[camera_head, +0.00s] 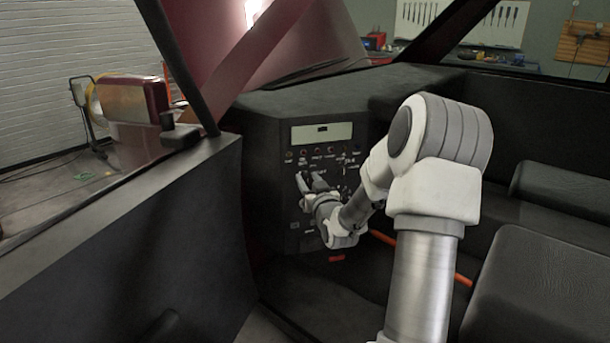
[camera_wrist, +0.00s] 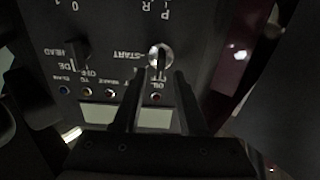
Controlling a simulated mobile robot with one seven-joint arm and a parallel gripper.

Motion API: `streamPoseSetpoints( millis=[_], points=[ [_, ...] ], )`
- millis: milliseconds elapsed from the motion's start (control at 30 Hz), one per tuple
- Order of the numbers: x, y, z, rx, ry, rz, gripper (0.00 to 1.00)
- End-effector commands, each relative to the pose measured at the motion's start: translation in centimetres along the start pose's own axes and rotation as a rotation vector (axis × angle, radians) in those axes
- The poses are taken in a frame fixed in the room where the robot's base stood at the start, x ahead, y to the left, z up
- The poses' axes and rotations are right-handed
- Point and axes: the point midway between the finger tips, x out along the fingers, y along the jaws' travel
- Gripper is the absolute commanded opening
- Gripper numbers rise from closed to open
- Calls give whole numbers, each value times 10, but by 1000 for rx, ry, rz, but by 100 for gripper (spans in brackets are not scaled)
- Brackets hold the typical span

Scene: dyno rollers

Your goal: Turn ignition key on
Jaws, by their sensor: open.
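The ignition switch (camera_wrist: 160,54), a round silver lock with a narrow upright part at its centre, shows in the wrist view on the dark panel, beside a "START" label. My gripper (camera_wrist: 160,76) is open, its two dark fingers pointing at the panel on either side of the lock's line. The fingertips end just short of the lock in that picture; I cannot tell whether they touch it. In the head view my gripper (camera_head: 308,181) is in front of the dashboard panel (camera_head: 270,185). I cannot make out the ignition switch there.
A black knob (camera_wrist: 78,50) sits beside the ignition switch in the wrist view. Several small indicator lights and a pale display (camera_head: 322,133) are on the panel. The car door (camera_head: 120,250) is at left and a dark seat (camera_head: 540,275) at right.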

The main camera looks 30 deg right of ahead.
Motion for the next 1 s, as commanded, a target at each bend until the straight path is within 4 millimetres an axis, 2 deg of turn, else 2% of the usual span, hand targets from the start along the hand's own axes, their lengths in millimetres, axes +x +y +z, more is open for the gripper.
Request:
streamPoseSetpoints(
  millis=[500, 533, 767, 1000],
  points=[
    [-2, 1, 0, 0, 0, 0, 42],
    [-2, 1, 0, 0, 0, 0, 40],
    [-2, 1, 0, 0, 0, 0, 0],
    [-2, 1, 0, 0, 0, 0, 0]
  ],
)
